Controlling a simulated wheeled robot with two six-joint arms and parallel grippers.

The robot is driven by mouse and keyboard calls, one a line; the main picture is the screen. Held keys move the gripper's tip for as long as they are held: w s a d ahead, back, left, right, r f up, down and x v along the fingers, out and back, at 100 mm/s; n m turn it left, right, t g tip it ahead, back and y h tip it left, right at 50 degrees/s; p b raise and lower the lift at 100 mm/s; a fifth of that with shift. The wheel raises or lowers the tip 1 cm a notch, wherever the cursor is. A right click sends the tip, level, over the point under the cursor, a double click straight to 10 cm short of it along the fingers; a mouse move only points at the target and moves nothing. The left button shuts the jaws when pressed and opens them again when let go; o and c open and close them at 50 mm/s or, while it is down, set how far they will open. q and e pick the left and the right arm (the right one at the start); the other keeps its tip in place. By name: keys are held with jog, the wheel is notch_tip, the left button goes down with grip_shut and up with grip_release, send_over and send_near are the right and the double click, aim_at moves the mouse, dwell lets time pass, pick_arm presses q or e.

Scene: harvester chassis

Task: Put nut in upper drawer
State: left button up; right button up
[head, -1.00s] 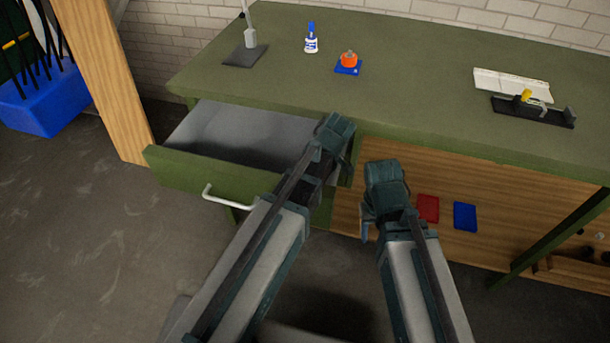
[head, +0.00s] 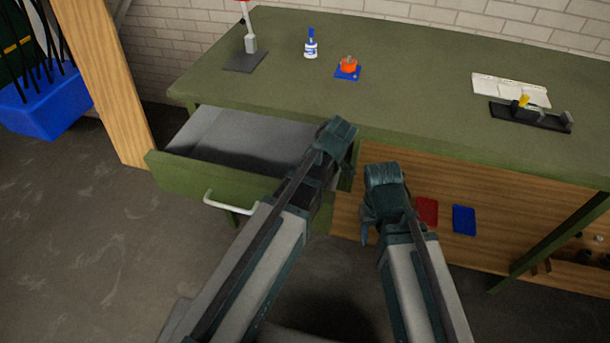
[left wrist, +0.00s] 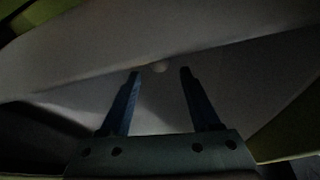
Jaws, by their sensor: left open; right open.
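The upper drawer (head: 183,176) of the green workbench is pulled open, and its pale interior shows in the head view. My left gripper (left wrist: 160,73) is open inside the drawer. In the left wrist view its two dark fingers stand apart. In the head view the left fingertips are hidden behind my wrist. My right gripper (head: 369,222) is open and points down in front of the bench, with nothing seen in it.
On the green bench top (head: 420,105) stand a blue-capped bottle (head: 311,47), an orange item on a blue base (head: 348,66) and a black tool (head: 530,115). Red (head: 427,211) and blue (head: 464,219) pieces are below. A wooden post (head: 105,85) stands left of the drawer.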

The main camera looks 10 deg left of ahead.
pick_arm(q)
jog(key=p+v, duration=0.9)
jog(key=v, duration=0.1)
jog(key=shift+d+r, duration=0.2)
jog(key=shift+r, duration=0.15)
